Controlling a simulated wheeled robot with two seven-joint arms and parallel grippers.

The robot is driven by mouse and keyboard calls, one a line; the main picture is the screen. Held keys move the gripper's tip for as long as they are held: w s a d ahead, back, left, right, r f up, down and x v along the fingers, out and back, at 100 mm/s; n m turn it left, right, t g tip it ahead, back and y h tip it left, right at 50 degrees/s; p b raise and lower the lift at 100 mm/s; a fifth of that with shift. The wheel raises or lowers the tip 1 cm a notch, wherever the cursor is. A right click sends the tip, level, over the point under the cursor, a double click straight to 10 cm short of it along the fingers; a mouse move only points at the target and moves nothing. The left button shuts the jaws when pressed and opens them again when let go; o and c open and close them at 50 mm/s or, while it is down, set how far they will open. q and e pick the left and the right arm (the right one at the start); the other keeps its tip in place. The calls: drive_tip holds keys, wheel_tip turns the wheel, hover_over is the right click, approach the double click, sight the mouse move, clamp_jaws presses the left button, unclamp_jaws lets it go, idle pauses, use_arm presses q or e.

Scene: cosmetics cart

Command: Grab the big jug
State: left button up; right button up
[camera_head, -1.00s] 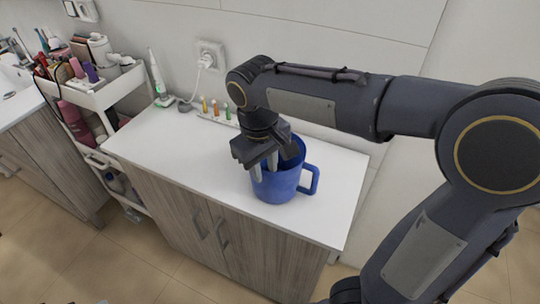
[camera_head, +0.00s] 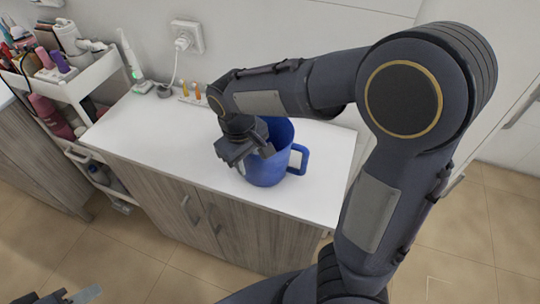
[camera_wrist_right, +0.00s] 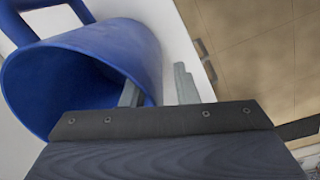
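The big blue jug (camera_head: 267,173) stands upright on the white countertop, its handle toward the right. My right gripper (camera_head: 252,164) is over the jug's near left rim, fingers pointing down. In the right wrist view the jug (camera_wrist_right: 75,82) opens toward the camera. There one finger of my right gripper (camera_wrist_right: 158,88) is inside the jug and the other is outside, with the wall between them. A gap shows between the wall and the outer finger, so the gripper is open. My left gripper (camera_head: 70,296) shows only partly at the bottom left, far from the jug.
The white countertop (camera_head: 165,125) is mostly clear left of the jug. Small coloured items (camera_head: 197,91) and an electric toothbrush (camera_head: 131,62) stand along the wall. A white cart (camera_head: 88,82) with cosmetics is at the left. A plugged-in socket (camera_head: 187,37) is on the wall.

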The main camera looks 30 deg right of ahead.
clamp_jaws()
idle(1.4)
